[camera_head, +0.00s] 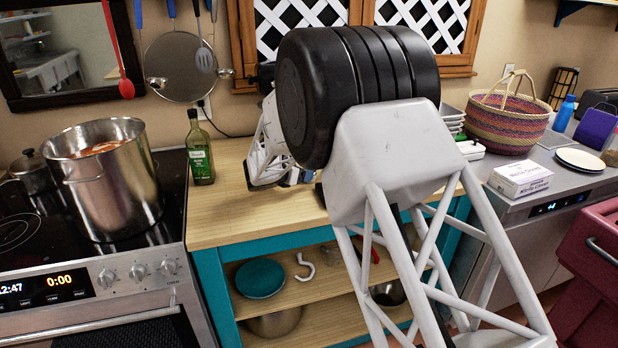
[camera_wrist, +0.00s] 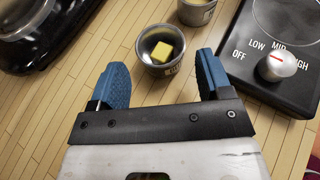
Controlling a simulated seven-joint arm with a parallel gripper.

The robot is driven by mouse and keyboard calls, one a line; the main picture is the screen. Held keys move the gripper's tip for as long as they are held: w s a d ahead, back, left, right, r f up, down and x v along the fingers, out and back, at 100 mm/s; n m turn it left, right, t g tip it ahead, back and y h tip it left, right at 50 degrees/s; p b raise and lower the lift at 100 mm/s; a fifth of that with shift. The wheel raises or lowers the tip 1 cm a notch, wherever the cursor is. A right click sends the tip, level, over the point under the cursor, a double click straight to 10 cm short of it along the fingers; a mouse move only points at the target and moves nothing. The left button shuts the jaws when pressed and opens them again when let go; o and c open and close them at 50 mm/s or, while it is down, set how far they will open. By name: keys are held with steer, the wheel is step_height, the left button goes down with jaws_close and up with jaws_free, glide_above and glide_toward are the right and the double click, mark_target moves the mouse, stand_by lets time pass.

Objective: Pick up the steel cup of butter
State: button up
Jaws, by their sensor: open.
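The steel cup (camera_wrist: 148,68) holds a yellow block of butter (camera_wrist: 162,52) and stands upright on the wooden counter in the wrist view. My gripper (camera_wrist: 161,70) is open, with one blue finger on each side in front of the cup. The cup lies roughly in line with the gap between the fingers, and nothing is held. In the head view my arm covers most of my gripper, and the cup cannot be seen there.
A second metal cup (camera_wrist: 196,14) stands just behind the butter cup. A black hot plate (camera_wrist: 257,78) with a knob is on the right, and a dark shiny appliance (camera_wrist: 62,55) on the left. A green bottle (camera_head: 200,160) stands at the counter's left end, beside the stove pot (camera_head: 115,190).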

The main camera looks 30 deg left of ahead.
steer(key=shift+w, duration=0.1)
steer(key=shift+x, duration=2.55)
steer(key=c, duration=0.7)
